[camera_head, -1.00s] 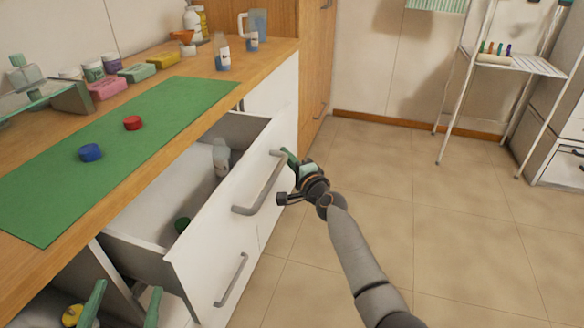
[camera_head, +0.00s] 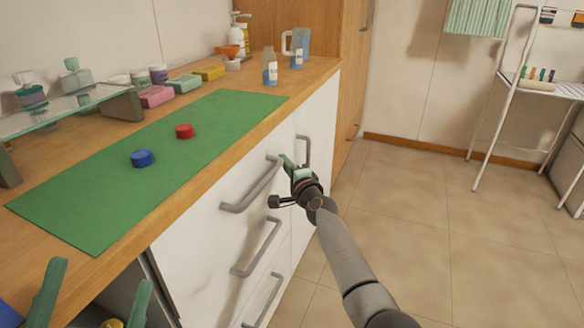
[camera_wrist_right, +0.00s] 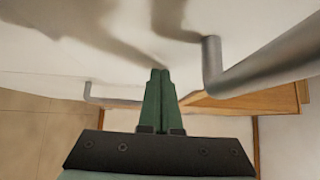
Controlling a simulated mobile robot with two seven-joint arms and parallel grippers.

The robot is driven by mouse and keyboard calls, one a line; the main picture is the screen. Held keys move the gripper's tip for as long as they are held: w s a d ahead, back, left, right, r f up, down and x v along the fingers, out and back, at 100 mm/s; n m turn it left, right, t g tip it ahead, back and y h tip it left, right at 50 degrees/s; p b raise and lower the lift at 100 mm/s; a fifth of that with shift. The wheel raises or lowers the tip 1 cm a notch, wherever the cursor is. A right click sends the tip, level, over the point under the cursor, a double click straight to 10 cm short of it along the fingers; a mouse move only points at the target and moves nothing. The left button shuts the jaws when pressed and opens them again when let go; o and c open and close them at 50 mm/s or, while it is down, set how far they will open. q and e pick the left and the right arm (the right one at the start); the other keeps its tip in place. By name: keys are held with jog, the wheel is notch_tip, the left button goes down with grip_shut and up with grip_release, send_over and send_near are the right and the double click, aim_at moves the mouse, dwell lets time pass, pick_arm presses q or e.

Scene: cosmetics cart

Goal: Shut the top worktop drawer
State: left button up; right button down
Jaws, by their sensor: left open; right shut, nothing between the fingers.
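The top worktop drawer is shut, its white front (camera_head: 205,225) flush with the cabinet face beneath the wooden worktop. Its grey bar handle (camera_head: 250,187) shows at the upper edge of the front. My right gripper (camera_head: 286,162) is shut and empty at the drawer front, beside the far end of that handle. In the right wrist view the green fingers (camera_wrist_right: 160,88) are together, with their tips at or very near the white front; a grey handle (camera_wrist_right: 265,68) is beside them. My left gripper (camera_head: 95,295) is open at the lower left, in front of the cabinet.
The green mat (camera_head: 110,195) on the worktop (camera_head: 80,265) holds a blue cap (camera_head: 143,158) and a red cap (camera_head: 185,131). Bottles, jars and soaps stand behind. Lower handles (camera_head: 258,247) project from the cabinet. The tiled floor (camera_head: 430,230) at right is clear.

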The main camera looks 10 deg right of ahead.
jog(key=shift+w+a+r, duration=0.1)
jog(key=shift+w+a, duration=0.25)
jog(key=shift+a, duration=0.2)
jog(key=shift+a+r, duration=0.1)
jog(key=shift+a, duration=0.05)
